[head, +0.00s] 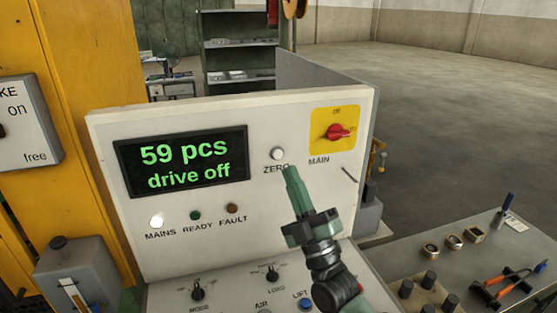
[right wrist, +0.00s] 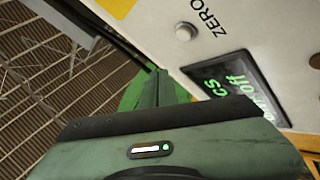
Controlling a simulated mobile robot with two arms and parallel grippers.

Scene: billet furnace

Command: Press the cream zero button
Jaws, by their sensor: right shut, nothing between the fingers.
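The cream zero button (head: 278,153) is a small round button on the upright face of the control panel (head: 300,210), just above the word ZERO. My right gripper (head: 289,170) is shut and empty; its tips appear just below and right of the button in the head view. In the right wrist view the button (right wrist: 184,33) shows above the closed fingers (right wrist: 160,78), with a visible gap between them. Whether the tips are near the panel's surface in depth is hard to tell. The display (head: 188,163) reads "59 pcs, drive off". My left gripper is not in view.
A red MAIN switch (head: 337,132) on a yellow plate sits right of the button. MAINS, READY and FAULT lamps (head: 195,215) are below the display. Knobs (head: 198,293) and a blue LIFT button (head: 305,304) are on the lower desk. A table (head: 395,262) with small parts stands right.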

